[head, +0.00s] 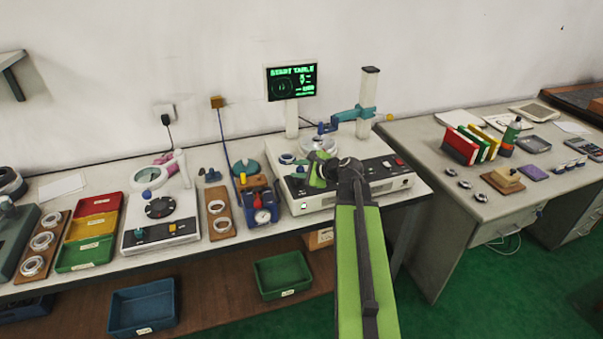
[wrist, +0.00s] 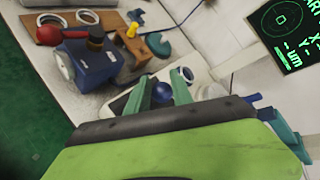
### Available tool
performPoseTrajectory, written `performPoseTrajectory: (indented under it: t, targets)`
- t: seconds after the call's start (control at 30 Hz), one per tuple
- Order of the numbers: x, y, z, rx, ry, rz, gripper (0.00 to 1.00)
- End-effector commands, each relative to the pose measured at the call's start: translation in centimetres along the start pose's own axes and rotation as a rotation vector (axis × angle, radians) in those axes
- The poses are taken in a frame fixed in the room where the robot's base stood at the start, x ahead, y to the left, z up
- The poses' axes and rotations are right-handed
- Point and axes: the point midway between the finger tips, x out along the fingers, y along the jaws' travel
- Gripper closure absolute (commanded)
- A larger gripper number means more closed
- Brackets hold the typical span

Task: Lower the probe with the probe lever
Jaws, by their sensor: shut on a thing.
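The measuring instrument (head: 345,195) stands on the bench, a white box with a column (head: 369,100) and a blue and teal probe arm (head: 347,116). The probe arm reaches left over the round table with a ring (head: 318,146). My gripper (head: 318,166) is in front of the table, over the instrument's top. In the wrist view its two teal fingers close around a dark blue ball knob (wrist: 162,92), which looks like the probe lever's knob. In the head view my gripper hides the knob. Part of the probe arm shows at the right of the wrist view (wrist: 284,130). The probe tip is not clear.
A screen (head: 291,82) on a post stands behind the instrument. A blue gauge stand (head: 262,205) and a ring board (head: 218,212) are to the left. Coloured trays (head: 90,230) lie further left. A second desk (head: 450,210) with small items is to the right.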

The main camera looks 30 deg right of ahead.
Motion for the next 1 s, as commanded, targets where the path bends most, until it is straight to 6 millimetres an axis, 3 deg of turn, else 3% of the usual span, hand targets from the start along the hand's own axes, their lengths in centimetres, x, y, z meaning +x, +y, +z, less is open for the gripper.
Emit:
performPoseTrajectory:
  t: [0.43, 0.47, 0.6, 1.0]
  targets:
    - [-0.58, 0.46, -0.86, -0.007, 0.012, 0.001, 1.00]
    - [-0.56, 0.46, -0.83, -0.007, 0.012, 0.001, 0.72]
    - [-0.40, 0.47, -0.61, -0.008, 0.009, 0.001, 0.53]
    - [-0.33, 0.36, 0.02, -0.010, 0.002, 0.002, 0.51]
